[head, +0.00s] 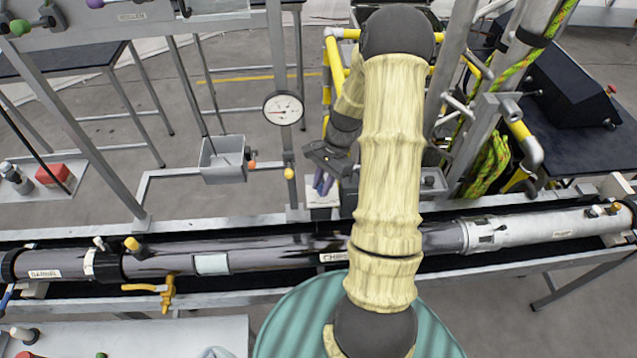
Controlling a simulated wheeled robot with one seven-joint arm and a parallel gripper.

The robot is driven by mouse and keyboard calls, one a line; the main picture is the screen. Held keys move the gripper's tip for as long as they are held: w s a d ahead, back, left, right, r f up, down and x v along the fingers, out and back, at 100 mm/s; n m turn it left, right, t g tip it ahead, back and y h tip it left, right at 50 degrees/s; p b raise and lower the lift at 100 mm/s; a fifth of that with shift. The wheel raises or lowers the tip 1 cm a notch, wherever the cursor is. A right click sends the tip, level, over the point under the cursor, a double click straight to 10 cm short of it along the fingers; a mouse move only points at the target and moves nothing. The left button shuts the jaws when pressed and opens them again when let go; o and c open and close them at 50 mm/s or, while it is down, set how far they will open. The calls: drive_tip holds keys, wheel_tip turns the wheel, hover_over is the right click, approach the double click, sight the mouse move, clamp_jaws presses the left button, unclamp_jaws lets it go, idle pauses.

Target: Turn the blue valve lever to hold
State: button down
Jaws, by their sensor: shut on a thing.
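My gripper (326,172) hangs at the end of my arm, just left of the sleeved links, in the middle of the head view. It points down over a small white block beside the vertical grey post. A small bluish-purple piece (323,183) shows at the jaws, and I take it for the blue valve lever. The gripper is shut on it. The fingertips and the lever's pivot are too small and partly covered to make out. I cannot read any position mark, so the lever's setting cannot be told.
A round gauge (284,108) stands left of my gripper, with a grey bin (222,160) beyond it. A long dark pipe (270,257) crosses in front, with a yellow valve handle (168,292) below it. Yellow pipes, posts and a green hose (490,165) crowd the right.

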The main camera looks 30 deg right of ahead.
drive_tip(key=shift+d+n, duration=0.2)
drive_tip(key=shift+n, duration=0.3)
drive_tip(key=c, duration=1.3)
unclamp_jaws()
drive_tip(key=shift+w+d+r+b, duration=0.1)
drive_tip(key=shift+d+r+b, duration=0.25)
drive_tip(key=shift+r, duration=0.2)
drive_tip(key=b+v, duration=0.4)
drive_tip(key=v, duration=1.2)
drive_tip(key=shift+a+r, duration=0.2)
drive_tip(key=shift+a, duration=0.05)
